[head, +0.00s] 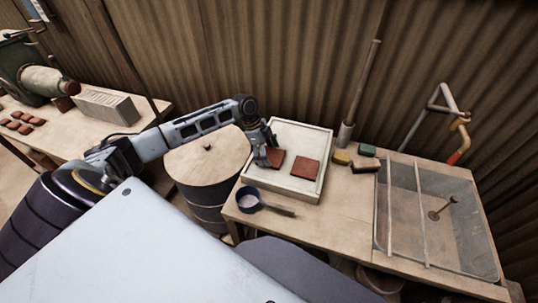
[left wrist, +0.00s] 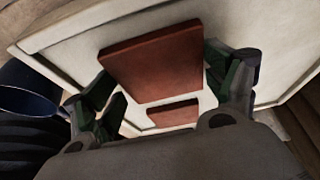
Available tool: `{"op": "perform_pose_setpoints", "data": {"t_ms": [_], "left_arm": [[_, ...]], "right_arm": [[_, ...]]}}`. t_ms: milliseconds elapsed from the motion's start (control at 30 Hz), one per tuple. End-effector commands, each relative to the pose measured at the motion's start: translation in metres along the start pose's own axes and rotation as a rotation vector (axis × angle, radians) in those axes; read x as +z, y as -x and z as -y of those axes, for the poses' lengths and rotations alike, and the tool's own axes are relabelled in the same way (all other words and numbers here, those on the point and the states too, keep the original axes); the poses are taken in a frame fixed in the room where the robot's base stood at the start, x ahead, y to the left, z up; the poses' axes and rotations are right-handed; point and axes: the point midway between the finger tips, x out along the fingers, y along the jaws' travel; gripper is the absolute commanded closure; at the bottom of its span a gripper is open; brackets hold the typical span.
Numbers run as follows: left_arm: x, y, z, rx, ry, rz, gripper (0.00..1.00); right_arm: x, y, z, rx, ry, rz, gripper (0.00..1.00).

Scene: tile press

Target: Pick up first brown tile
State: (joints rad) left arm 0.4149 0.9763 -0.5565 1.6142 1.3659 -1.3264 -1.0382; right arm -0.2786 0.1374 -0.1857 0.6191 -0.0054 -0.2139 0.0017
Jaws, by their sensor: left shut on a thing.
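My left gripper (head: 264,158) is over the left part of a white tray (head: 311,137) on the table. It is shut on a brown tile (head: 275,157), which shows large between the fingers in the left wrist view (left wrist: 154,60). I cannot tell whether this tile is clear of the tray floor. A second brown tile (head: 305,168) lies flat in the tray just to the right, apart from the held one; it also shows in the left wrist view (left wrist: 173,113). My right gripper is in neither view.
A dark blue pan (head: 248,201) with a handle lies in front of the tray. A mesh-covered frame (head: 438,218) fills the table's right end. A barrel (head: 207,165) stands left.

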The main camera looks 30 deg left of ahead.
Motion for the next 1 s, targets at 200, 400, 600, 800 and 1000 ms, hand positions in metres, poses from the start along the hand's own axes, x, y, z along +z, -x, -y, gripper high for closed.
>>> {"op": "perform_pose_setpoints", "data": {"t_ms": [200, 400, 600, 800, 1000], "left_arm": [[-0.008, 0.019, 0.001, -0.003, -0.001, -0.001, 0.46], [-0.019, 0.046, 0.001, -0.004, -0.001, -0.001, 0.46], [-0.03, 0.072, 0.001, -0.003, -0.001, -0.001, 0.46], [-0.036, 0.088, 0.001, -0.003, -0.002, -0.002, 0.46], [-0.038, 0.091, 0.001, -0.002, -0.001, -0.001, 0.46]], "right_arm": [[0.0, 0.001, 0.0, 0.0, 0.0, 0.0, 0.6], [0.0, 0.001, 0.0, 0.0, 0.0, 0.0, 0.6], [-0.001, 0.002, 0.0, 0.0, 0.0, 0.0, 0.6], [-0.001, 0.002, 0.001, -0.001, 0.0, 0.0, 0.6], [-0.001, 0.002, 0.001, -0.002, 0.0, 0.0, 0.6]]}}
